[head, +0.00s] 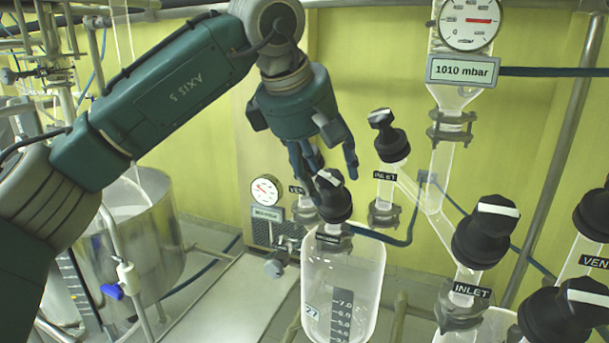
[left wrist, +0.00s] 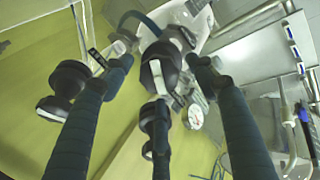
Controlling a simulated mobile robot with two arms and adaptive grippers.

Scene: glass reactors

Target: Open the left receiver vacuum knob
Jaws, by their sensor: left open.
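The left receiver (head: 343,285) is a clear glass vessel with a volume scale, standing at the lower middle of the head view. A black knob (head: 333,203) with a white bar sits on its top; the label below it is too small to read. My left gripper (head: 327,172) comes down from above, open, with its fingers at the top of this knob. In the left wrist view the knob (left wrist: 160,68) shows between the three spread fingers of the gripper (left wrist: 160,80). I cannot tell whether any finger touches it. My right gripper is not in view.
An inlet knob (head: 391,143) stands close on the right. Another inlet knob (head: 484,232) and more black knobs are at lower right. A gauge (head: 265,191) is behind at left, a steel vessel (head: 135,245) further left. A pressure display (head: 463,71) reads 1010 mbar.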

